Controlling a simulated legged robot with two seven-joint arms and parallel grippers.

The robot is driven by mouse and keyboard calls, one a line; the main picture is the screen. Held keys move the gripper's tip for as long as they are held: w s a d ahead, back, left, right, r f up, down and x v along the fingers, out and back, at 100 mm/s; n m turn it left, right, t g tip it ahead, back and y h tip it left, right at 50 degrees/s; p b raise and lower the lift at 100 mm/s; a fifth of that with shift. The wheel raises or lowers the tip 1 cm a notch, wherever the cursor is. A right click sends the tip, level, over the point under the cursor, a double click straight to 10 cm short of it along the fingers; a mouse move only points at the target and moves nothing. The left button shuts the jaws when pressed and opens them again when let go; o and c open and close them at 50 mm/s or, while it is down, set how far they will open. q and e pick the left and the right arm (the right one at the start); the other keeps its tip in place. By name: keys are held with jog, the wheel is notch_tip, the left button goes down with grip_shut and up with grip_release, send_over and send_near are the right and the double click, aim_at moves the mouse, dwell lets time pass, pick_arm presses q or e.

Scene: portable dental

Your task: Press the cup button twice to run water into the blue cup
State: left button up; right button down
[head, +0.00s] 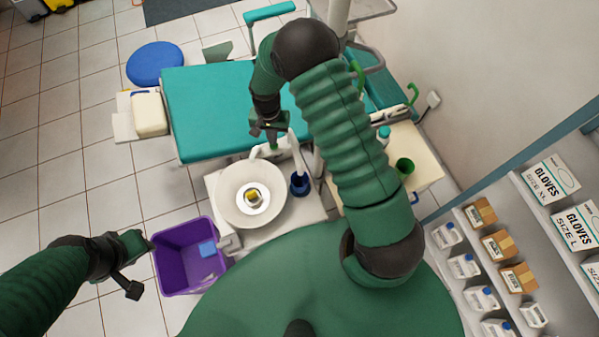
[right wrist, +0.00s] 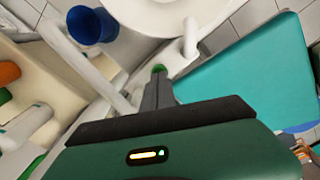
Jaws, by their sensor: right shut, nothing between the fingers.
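The blue cup (head: 299,184) stands on the white dental unit, to the right of the round bowl (head: 228,193). It also shows at the top left of the right wrist view (right wrist: 92,26). My right gripper (head: 272,146) is shut and empty, behind the bowl and up-left of the cup. In the right wrist view its closed fingertips (right wrist: 158,80) point at a small green button-like spot (right wrist: 159,69). I cannot tell whether they touch it. No water shows in the cup.
The purple bin (head: 166,262) stands at the lower left. A teal dental chair (head: 215,105) lies behind the unit. A cream side tray (head: 428,165) with a green cup (head: 404,166) is at the right. Shelves with glove boxes (head: 550,182) line the right wall.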

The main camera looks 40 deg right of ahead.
jog(key=shift+f+b, duration=0.6)
jog(key=shift+f, duration=0.4)
jog(key=shift+r, duration=0.1)
jog(key=shift+r+p, duration=0.95)
jog(key=shift+r, duration=0.1)
notch_tip(320, 180, up, 6)
jog(key=p, duration=0.4)
jog(key=shift+p, duration=0.4)
